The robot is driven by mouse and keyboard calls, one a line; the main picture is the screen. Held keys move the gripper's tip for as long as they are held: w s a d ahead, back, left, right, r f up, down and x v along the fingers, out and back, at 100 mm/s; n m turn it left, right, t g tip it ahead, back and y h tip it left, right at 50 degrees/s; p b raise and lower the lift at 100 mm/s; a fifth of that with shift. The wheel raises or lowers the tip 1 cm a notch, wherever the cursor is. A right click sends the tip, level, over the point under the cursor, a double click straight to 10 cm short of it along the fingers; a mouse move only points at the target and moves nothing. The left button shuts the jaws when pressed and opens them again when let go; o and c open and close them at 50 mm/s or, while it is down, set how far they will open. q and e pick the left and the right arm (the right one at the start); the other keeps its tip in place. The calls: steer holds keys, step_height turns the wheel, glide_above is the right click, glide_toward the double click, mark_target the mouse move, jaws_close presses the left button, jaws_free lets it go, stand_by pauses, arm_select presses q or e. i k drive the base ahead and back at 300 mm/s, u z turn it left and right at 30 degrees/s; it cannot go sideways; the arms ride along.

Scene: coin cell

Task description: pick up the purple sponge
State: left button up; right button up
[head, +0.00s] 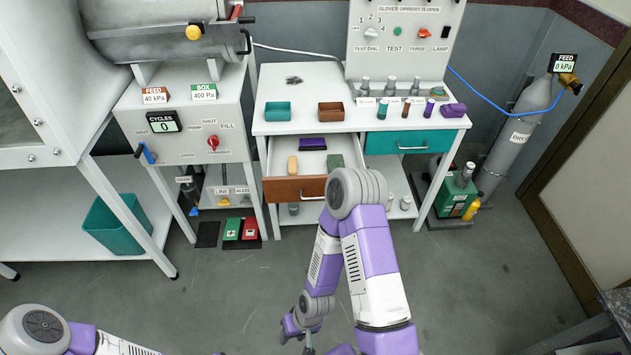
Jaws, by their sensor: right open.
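A purple block (312,143), which looks like a sponge, lies at the back of the open drawer (273,158) under the white bench. A tan block (292,166) and a green block (335,161) lie in the drawer in front of it. Another purple block-like item (453,110) sits on the bench top at the right; I cannot tell which is the sponge. My right gripper (306,346) is low at the bottom middle, partly cut off, open and well away from both. My left arm shows at the bottom left; its gripper is out of view.
The bench (300,80) carries a teal bin (277,111), a brown bin (331,112) and several bottles near the right. A closed teal drawer (410,140) is beside the open one. The brown drawer front (285,190) sticks out. Floor in front is clear.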

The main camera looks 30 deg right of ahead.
mark_target(334, 160)
steer(key=u, duration=0.3)
steer(key=k, duration=0.6)
steer(key=z, duration=0.8)
steer(key=i, duration=0.9)
steer(key=z, duration=0.35)
